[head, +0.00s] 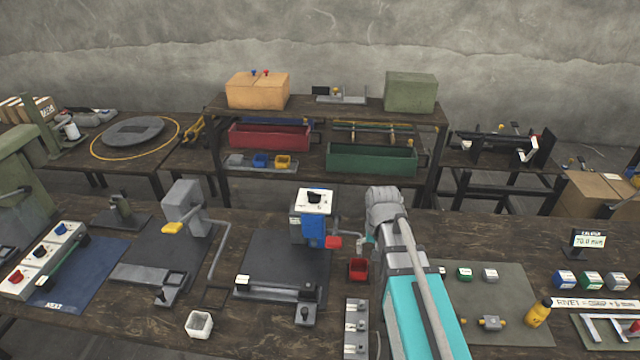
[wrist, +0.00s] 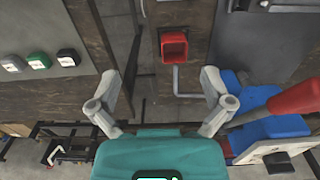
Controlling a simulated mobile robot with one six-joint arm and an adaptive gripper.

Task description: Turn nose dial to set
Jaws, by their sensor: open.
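The nose dial is a black knob (head: 314,196) on a white plate (head: 301,204) on top of the blue-fronted press (head: 314,231) in the head view. In the wrist view the knob (wrist: 277,158) shows at the lower right, on its tilted white plate beside the blue press body (wrist: 262,118). The plate's markings are too small to read. My gripper (wrist: 160,88) is open and empty, its fingers wide apart. It is beside the press, apart from the dial. In the head view my arm mostly hides it, to the right of the press.
The press's red handle (wrist: 290,104) sticks out close to my right finger in the wrist view. A small red bin (head: 358,270) stands between press and arm. Another press with a yellow handle (head: 181,208) stands left. A shelf with red (head: 270,136) and green trays is behind.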

